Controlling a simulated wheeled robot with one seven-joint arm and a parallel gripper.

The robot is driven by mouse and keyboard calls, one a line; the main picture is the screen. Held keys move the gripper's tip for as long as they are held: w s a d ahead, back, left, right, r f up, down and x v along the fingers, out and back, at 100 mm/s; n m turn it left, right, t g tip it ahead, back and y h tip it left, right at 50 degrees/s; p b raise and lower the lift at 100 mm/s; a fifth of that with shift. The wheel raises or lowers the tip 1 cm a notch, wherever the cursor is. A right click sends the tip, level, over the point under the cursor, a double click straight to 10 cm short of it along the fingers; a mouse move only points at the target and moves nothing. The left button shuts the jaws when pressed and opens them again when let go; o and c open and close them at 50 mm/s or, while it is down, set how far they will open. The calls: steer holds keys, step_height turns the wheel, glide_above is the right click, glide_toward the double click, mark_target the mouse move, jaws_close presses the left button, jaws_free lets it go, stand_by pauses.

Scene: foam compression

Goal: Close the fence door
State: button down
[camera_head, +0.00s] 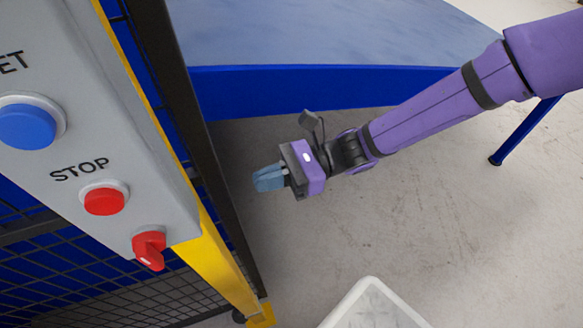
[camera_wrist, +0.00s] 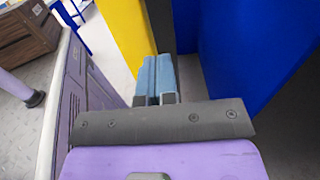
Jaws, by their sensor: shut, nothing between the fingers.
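A dark upright frame bar (camera_head: 190,110), which looks like the edge of the fence door, runs down beside the yellow post (camera_head: 215,260). I cannot tell how far the door stands open. My gripper (camera_head: 268,178) is to the right of this bar, apart from it in the head view, with its blue-grey fingers pointing left. The fingers (camera_wrist: 154,78) are together and empty in the wrist view. There, the yellow post (camera_wrist: 120,35) and a dark bar (camera_wrist: 160,22) lie ahead of the fingertips. Most of the door is hidden.
A grey control box (camera_head: 75,130) with blue and red buttons and a red switch is at the left. Dark mesh fence (camera_head: 90,300) shows below it. A large blue table (camera_head: 320,80) stands behind my arm. A white bin (camera_head: 368,300) is at the bottom. Bare floor surrounds it.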

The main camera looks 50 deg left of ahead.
steer(key=shift+x, duration=2.1)
steer(key=x, duration=0.4)
steer(key=shift+s+a, duration=0.1)
steer(key=shift+s, duration=0.4)
steer(key=shift+w, duration=0.45)
glide_toward(214, 197)
steer(key=shift+w+d+f, duration=0.2)
steer(key=shift+w, duration=0.55)
steer(key=shift+w+d+f, duration=0.15)
steer(key=shift+w, duration=0.6)
steer(key=shift+w+d+f, duration=0.2)
steer(key=shift+w, duration=0.55)
